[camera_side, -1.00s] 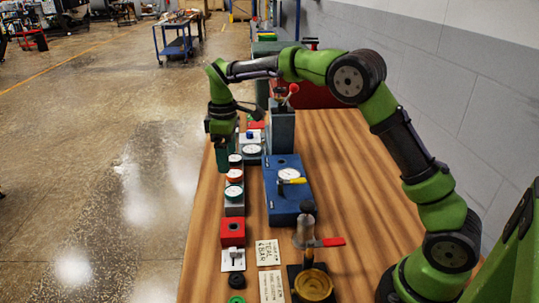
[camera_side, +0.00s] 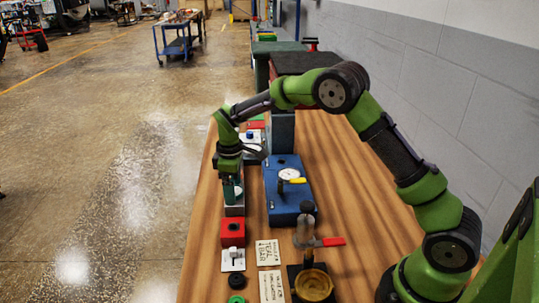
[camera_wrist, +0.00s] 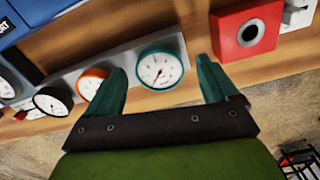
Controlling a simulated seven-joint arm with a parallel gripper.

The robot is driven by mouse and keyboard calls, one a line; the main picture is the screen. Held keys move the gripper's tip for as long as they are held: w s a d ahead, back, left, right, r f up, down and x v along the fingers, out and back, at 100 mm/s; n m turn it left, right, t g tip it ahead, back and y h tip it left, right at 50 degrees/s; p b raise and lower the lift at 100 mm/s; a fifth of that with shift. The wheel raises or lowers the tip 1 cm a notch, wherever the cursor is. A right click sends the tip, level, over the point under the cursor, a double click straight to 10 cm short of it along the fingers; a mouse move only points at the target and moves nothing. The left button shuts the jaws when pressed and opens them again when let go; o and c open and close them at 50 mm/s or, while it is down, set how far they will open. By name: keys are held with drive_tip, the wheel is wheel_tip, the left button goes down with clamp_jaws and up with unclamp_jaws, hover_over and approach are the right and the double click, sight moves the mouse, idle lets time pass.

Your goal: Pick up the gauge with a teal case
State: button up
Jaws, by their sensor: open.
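The gauge with a teal case (camera_wrist: 160,70) has a white dial and sits at the end of a grey rack (camera_wrist: 125,60). In the wrist view it lies between and just beyond the two teal fingertips of my gripper (camera_wrist: 163,75), which is open and empty. In the side view my gripper (camera_side: 231,185) points down over the near end of the rack (camera_side: 234,210). The teal gauge is mostly hidden there behind the fingers. An orange-cased gauge (camera_wrist: 91,82) and a black-cased gauge (camera_wrist: 53,101) sit beside it on the rack.
A red block with a round hole (camera_side: 232,232) stands just in front of the rack. A blue box with a gauge (camera_side: 288,200) stands to the right. The table's left edge is close.

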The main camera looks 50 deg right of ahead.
drive_tip(key=shift+c, duration=0.2)
drive_tip(key=c, duration=1.2)
drive_tip(key=shift+o, duration=0.2)
drive_tip(key=shift+r, duration=0.1)
